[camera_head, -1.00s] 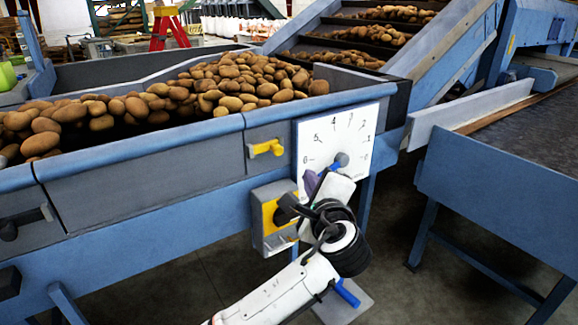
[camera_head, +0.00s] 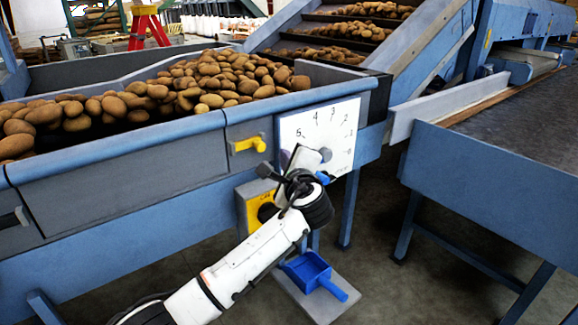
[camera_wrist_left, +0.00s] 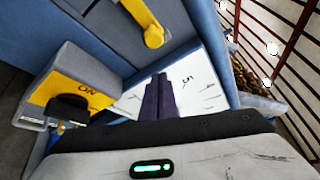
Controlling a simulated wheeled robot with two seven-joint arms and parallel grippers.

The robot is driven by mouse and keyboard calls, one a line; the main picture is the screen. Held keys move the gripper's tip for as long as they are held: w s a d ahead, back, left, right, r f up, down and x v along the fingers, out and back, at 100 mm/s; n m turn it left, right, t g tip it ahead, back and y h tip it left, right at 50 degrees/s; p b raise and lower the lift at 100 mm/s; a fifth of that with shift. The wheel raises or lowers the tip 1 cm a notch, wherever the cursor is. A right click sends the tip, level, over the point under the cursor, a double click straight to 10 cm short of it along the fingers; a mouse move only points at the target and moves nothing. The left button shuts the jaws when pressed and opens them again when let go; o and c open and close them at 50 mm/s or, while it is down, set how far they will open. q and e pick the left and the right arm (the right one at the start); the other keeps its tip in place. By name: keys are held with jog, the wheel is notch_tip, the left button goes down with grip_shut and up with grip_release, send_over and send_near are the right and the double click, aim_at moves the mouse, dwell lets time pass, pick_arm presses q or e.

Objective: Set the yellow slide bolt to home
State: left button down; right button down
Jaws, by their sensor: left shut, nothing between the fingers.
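The yellow slide bolt (camera_head: 250,144) is on the grey side panel of the potato hopper, left of the white dial plate. Its yellow handle also shows near the top of the left wrist view (camera_wrist_left: 152,35). My left gripper (camera_head: 302,160) is in front of the dial plate, to the right of the bolt and a little lower. In the left wrist view its dark fingers (camera_wrist_left: 158,97) are together and empty, apart from the bolt. The fingertips are hard to make out in the head view. My right gripper is not in view.
The numbered dial plate (camera_head: 342,130) is behind my left gripper. A yellow-faced switch box (camera_head: 245,208) with a black knob sits below the bolt, close to my wrist. A blue scoop (camera_head: 306,270) rests on a low grey plate. Potatoes (camera_head: 200,88) fill the hopper.

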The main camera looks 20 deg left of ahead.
aim_at(252, 146)
pick_arm(q)
jog(key=a, duration=0.1)
jog(key=s+a+r, duration=0.1)
jog(key=a+p, duration=0.1)
jog(key=shift+s+r, duration=0.3)
jog(key=shift+s, duration=0.1)
